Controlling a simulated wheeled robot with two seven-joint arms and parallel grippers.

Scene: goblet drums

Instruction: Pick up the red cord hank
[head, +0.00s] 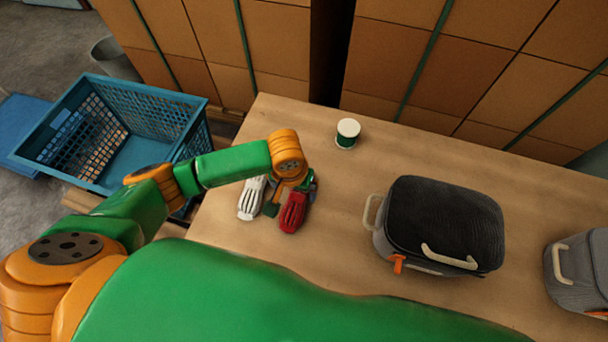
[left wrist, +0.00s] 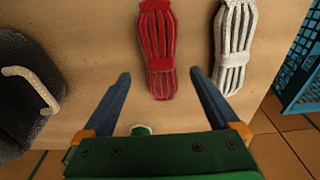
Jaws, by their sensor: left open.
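The red cord hank (head: 293,211) lies on the wooden table, and it also shows in the left wrist view (left wrist: 158,50). A white cord hank (head: 252,198) lies beside it, to its left in the head view and to its right in the left wrist view (left wrist: 235,45). My left gripper (left wrist: 158,82) is open and empty above the table. Its two fingers stand apart on either side of the near end of the red hank in the left wrist view. In the head view my wrist hides part of the gripper. My right gripper is in neither view.
A spool of green cord with a white top (head: 347,133) stands behind the hanks. A dark bag with pale handles (head: 440,228) is to the right, and another bag (head: 580,270) is at the right edge. A blue crate (head: 150,100) stands left of the table. Cardboard boxes (head: 440,70) line the back.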

